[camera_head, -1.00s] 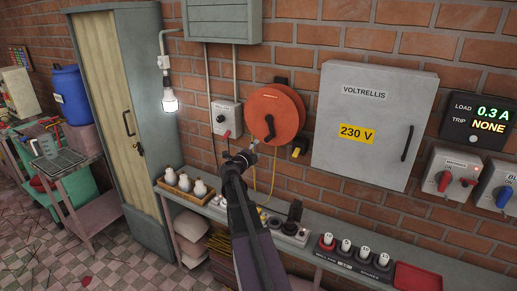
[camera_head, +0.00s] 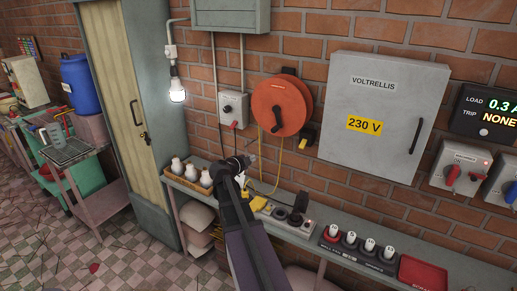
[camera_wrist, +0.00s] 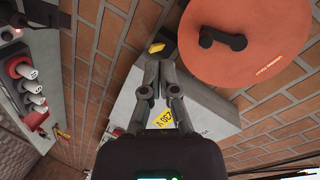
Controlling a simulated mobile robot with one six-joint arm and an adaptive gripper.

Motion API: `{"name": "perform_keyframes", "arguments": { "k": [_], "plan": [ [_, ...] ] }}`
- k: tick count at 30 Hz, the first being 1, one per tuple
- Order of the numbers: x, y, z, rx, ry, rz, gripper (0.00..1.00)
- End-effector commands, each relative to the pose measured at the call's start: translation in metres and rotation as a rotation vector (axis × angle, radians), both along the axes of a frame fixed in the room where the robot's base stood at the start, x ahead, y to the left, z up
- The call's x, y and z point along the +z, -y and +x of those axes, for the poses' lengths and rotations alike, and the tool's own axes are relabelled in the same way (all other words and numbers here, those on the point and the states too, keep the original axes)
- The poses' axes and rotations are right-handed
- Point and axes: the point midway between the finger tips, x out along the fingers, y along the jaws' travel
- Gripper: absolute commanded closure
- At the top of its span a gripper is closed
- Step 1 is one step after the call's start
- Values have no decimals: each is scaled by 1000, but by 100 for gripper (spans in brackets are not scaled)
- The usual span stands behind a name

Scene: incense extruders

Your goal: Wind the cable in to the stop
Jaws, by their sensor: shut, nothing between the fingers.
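The orange-red cable reel (camera_head: 290,98) hangs on the brick wall. Its dark crank (camera_head: 277,120) is on the front face; the crank (camera_wrist: 222,39) also shows in the wrist view on the reel (camera_wrist: 262,50). A thin yellow cable (camera_head: 278,172) hangs below the reel towards the bench. A small yellow and black block (camera_head: 307,136) sits at the reel's lower right. My gripper (camera_head: 252,158) is below and left of the reel, apart from the crank. In the wrist view my gripper (camera_wrist: 158,82) has its fingers together and empty.
A grey 230 V cabinet (camera_head: 385,105) is right of the reel, and a small switch box (camera_head: 233,107) is left. The bench (camera_head: 345,236) below carries sockets, plugs, a red tray (camera_head: 422,272) and white bottles. A lit bulb (camera_head: 177,90) hangs at the left.

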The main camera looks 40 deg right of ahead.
Motion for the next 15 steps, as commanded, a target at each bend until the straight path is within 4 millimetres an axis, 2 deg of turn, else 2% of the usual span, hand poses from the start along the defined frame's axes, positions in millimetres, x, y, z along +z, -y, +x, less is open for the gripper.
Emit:
{"name": "perform_keyframes", "arguments": {
  "k": [1,8,15],
  "plan": [
    [-8,-13,-4,16,-61,20,100],
    [-40,-65,-15,127,-360,113,100],
    [-73,-123,-30,316,-671,208,100]
  ]
}}
